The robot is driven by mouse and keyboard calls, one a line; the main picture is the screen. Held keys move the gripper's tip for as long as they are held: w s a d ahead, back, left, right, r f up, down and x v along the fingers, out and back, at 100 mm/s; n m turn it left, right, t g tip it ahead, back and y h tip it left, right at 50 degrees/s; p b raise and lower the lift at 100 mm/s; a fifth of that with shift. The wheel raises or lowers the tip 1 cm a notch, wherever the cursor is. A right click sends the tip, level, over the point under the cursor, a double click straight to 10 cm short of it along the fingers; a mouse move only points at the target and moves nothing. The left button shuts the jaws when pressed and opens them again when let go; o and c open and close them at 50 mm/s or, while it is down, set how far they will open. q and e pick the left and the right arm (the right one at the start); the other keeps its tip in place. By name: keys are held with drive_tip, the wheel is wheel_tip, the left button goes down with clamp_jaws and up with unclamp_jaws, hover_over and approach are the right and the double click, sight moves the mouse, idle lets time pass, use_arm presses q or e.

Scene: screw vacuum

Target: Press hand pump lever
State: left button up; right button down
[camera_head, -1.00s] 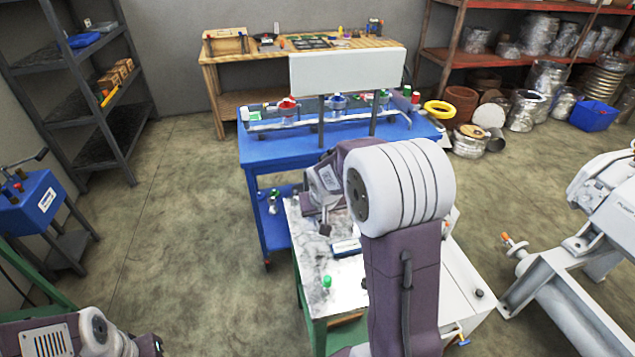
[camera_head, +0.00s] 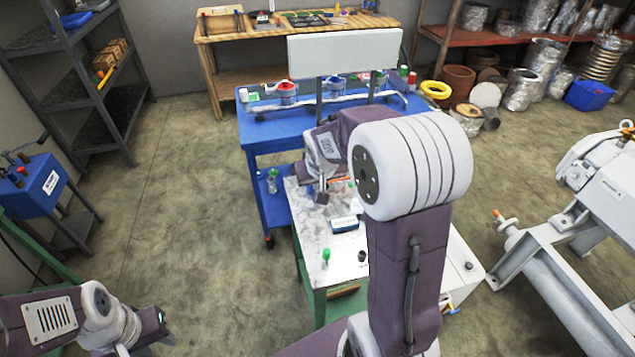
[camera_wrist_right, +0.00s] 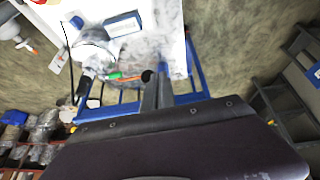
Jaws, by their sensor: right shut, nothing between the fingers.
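A blue box-shaped unit (camera_head: 35,187) with a dark lever-like handle (camera_head: 28,150) on top stands on a small stand at the far left in the head view. It looks like the hand pump, but I cannot be sure. My right gripper (camera_head: 321,192) is shut and empty above the white-topped green table. It also shows in the right wrist view (camera_wrist_right: 154,88), above the tabletop edge. My left gripper (camera_head: 150,335) is low at the left, below the blue unit in the picture and apart from it. Its fingers are not clear.
The green table (camera_head: 305,215) carries a small blue-and-white box (camera_head: 344,224) and a green-capped bottle (camera_head: 326,258). Behind it stands a blue table (camera_head: 255,125) with a white panel (camera_head: 345,53). A grey machine (camera_head: 590,240) stands at the right. Floor between the left shelf and tables is clear.

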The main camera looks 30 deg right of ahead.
use_arm(q)
drive_tip(key=shift+w+d+r, duration=0.15)
drive_tip(key=shift+w+d, duration=0.1)
use_arm(e)
drive_tip(key=v, duration=0.5)
drive_tip(key=shift+s+r, duration=0.25)
drive_tip(key=shift+s, duration=0.2)
use_arm(q)
drive_tip(key=shift+w, duration=0.1)
use_arm(e)
drive_tip(key=shift+w, duration=0.1)
